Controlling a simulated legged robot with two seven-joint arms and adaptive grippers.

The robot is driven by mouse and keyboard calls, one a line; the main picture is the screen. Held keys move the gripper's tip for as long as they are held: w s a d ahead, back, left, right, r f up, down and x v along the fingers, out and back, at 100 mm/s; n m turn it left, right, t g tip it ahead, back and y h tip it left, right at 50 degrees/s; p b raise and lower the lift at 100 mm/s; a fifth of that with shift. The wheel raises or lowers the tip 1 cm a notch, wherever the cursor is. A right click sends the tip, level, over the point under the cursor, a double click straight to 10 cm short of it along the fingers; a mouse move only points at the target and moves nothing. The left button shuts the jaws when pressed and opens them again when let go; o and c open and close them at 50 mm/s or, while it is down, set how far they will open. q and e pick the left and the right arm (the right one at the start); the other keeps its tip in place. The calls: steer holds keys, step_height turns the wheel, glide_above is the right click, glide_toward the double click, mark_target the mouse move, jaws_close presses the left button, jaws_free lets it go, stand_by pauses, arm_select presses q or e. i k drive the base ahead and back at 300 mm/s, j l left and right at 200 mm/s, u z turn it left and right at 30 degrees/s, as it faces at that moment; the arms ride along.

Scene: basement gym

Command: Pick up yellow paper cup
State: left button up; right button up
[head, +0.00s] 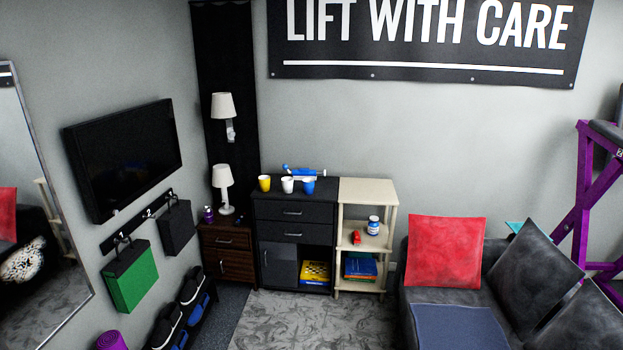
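The yellow paper cup (264,183) stands upright on the left part of the top of a dark cabinet (293,211) at the far wall. A white cup (287,185) and a blue cup (308,186) stand to its right in a row. A blue and white object (303,172) lies behind the cups. Neither of my grippers shows in the head view, so their state is hidden.
A small brown cabinet (228,252) with a lamp (223,189) stands left of the dark cabinet, and a cream shelf (368,187) stands right. A grey sofa (420,296) fills the right front. Patterned carpet (310,320) before the dark cabinet looks clear.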

mark_target(265, 184)
steer(key=i, duration=2.15)
